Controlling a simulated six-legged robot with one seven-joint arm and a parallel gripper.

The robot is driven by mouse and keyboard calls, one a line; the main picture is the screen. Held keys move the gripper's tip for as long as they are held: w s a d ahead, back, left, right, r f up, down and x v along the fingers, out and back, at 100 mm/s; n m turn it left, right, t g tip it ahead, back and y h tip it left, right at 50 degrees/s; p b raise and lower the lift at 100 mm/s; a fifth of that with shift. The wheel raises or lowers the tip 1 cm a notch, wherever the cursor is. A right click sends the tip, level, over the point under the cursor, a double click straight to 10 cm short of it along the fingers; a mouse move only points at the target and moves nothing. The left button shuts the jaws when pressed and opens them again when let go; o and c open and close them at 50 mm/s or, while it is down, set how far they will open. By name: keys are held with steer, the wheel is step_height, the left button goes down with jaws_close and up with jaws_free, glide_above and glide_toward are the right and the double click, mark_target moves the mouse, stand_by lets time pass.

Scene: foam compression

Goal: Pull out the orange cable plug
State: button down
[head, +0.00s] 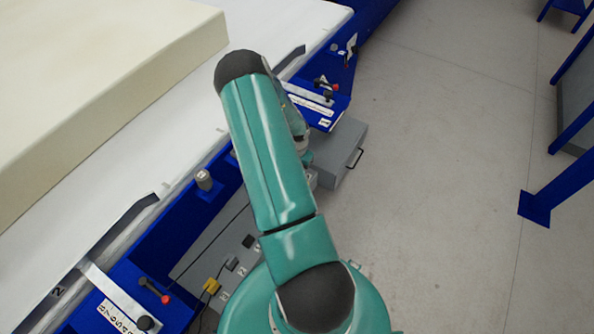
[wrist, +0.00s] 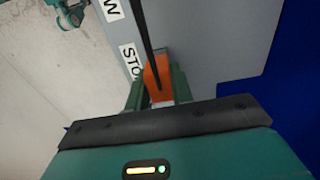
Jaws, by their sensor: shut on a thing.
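The orange cable plug (wrist: 158,75) shows in the wrist view between the two green fingers of my gripper (wrist: 158,92). My gripper is shut on it. A black cable (wrist: 143,30) crosses over the plug and runs up out of the picture. The grey panel (wrist: 200,50) with white labels lies just beyond the plug. I cannot tell how deep the plug sits in its socket, as that end is hidden. In the head view my arm hides the gripper and the orange plug.
In the head view, a yellow plug (head: 211,286) sits on the grey panel (head: 217,240) beside my arm.

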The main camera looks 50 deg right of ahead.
steer(key=shift+r, duration=1.1)
stand_by(0.6)
steer(key=shift+r, duration=2.45)
steer(key=shift+s, duration=0.15)
